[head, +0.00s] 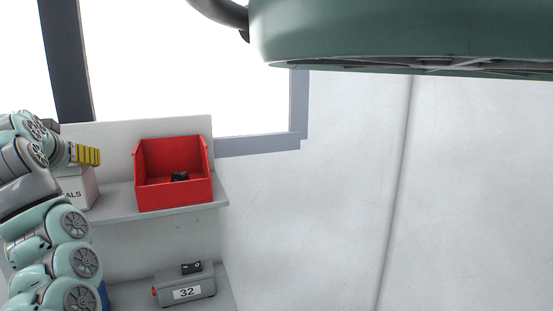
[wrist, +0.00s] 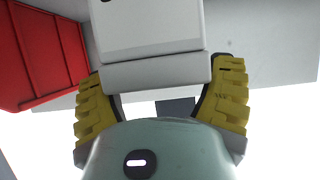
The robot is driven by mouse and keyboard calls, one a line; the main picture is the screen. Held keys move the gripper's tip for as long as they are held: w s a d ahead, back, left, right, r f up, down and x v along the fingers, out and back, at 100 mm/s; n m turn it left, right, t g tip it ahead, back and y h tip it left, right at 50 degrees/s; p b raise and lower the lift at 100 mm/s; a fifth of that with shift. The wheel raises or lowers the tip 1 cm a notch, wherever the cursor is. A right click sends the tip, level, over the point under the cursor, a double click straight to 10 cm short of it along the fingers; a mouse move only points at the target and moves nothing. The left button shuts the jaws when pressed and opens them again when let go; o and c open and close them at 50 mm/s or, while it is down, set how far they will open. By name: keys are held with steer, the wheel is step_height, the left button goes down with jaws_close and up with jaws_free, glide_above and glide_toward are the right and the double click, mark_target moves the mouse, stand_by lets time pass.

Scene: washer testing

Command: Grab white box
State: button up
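The white box (head: 77,190) sits at the left end of the upper shelf, with dark lettering ending in "ALS" partly hidden by my arm. In the wrist view the white box (wrist: 150,35) fills the top middle. My gripper (wrist: 162,85) has its yellow fingers spread wide, one on each side of the near end of the box. They are very close to its sides; I cannot tell whether they touch. In the head view my gripper (head: 88,155) is at the box's top edge.
A red open bin (head: 174,195) with a small dark item stands right of the box; its red wall also shows in the wrist view (wrist: 40,55). A grey case marked 32 (head: 186,291) is on the lower shelf. The upper shelf (head: 110,208) has a narrow gap between box and bin.

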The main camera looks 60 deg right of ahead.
steer(key=shift+f, duration=0.1)
steer(key=c, duration=0.8)
